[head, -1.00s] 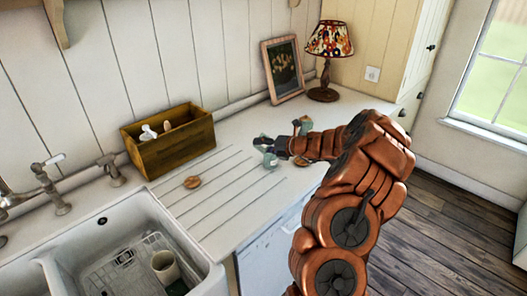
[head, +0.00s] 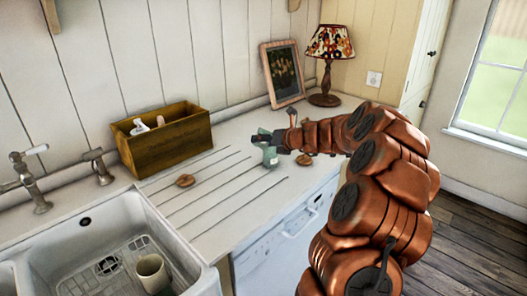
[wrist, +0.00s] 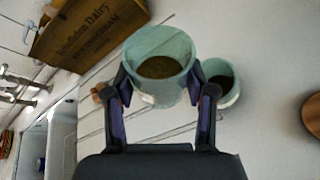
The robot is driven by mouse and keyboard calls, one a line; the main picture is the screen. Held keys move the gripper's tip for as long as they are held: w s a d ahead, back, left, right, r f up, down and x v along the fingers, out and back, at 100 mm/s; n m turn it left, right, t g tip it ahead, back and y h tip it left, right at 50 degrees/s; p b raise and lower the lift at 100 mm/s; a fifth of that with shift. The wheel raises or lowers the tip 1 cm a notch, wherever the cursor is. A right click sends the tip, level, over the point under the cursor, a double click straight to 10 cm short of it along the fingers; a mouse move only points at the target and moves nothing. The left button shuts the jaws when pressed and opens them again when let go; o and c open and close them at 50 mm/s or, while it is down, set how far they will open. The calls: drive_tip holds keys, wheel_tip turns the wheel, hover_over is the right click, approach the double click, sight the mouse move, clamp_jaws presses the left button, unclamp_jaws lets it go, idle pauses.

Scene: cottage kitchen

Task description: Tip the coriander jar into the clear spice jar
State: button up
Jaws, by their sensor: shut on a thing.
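My gripper (wrist: 160,100) is shut on a clear greenish glass jar (wrist: 133,62), taken to be the coriander jar, with brown-green contents visible inside its open mouth. Any label on it is unreadable. A second clear jar (wrist: 235,98), taken to be the clear spice jar, stands on the counter just right of the held jar in the wrist view. It is partly hidden by a finger and looks dark inside. In the head view this standing jar (head: 270,157) is just below my gripper (head: 260,138). The held jar is small there, and its tilt is hard to judge.
One round wooden lid (head: 185,181) lies left on the grooved counter (head: 225,190), another (head: 304,160) to the right. A wooden box (head: 165,145) stands behind. The sink (head: 190,265) is front left; a lamp (head: 325,70) and picture frame (head: 283,75) are at the back.

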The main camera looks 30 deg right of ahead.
sight(265, 132)
drive_tip(key=shift+f+n+h+b, duration=0.4)
drive_tip(key=shift+n+h+b, duration=0.1)
drive_tip(key=shift+b, duration=0.45)
drive_tip(key=shift+w+d+n+h+b, duration=0.1)
drive_tip(key=shift+d+n+h+b, duration=0.25)
drive_tip(key=shift+n+h+b, duration=0.75)
drive_tip(key=shift+r+y, duration=0.2)
drive_tip(key=shift+y, duration=0.3)
wheel_tip(265, 132, up, 4)
drive_tip(key=p, duration=0.4)
drive_tip(key=shift+t+p, duration=0.3)
drive_tip(key=shift+p, duration=0.1)
drive_tip(key=shift+f, duration=0.15)
